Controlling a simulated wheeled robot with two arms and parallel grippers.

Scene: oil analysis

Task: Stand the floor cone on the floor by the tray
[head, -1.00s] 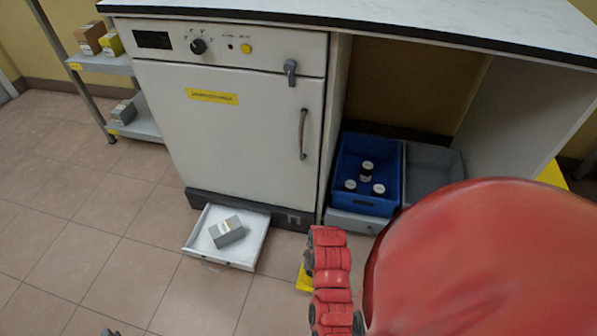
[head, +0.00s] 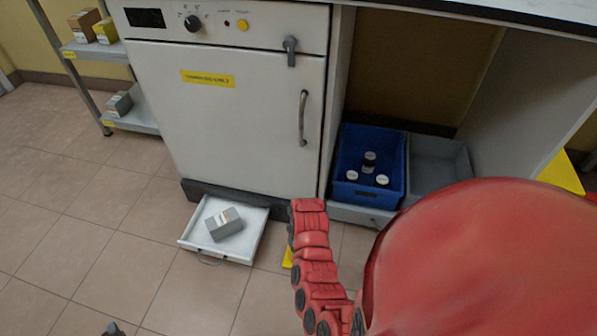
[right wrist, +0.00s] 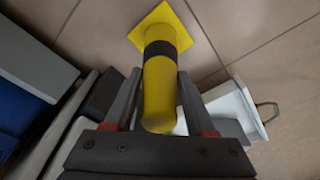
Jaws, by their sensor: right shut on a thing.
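The floor cone (right wrist: 161,75) is yellow with a black band and a square base. In the right wrist view my right gripper (right wrist: 158,92) is shut on its narrow end, and the base points away over the tiles. I cannot tell whether the base touches the floor. In the head view only a yellow sliver of the cone (head: 287,258) shows, beside my red right arm, which hides the gripper. The white tray (head: 190,236) lies on the floor just left of it. A small dark tip of my left gripper (head: 113,328) shows at the bottom edge; its jaws are unclear.
A grey box (head: 225,224) lies in the tray. A white cabinet (head: 230,125) stands behind it. A blue crate (head: 350,150) with several dark jars and a grey crate (head: 440,160) sit under the counter. A shelf (head: 130,118) stands at left. Floor at left is clear.

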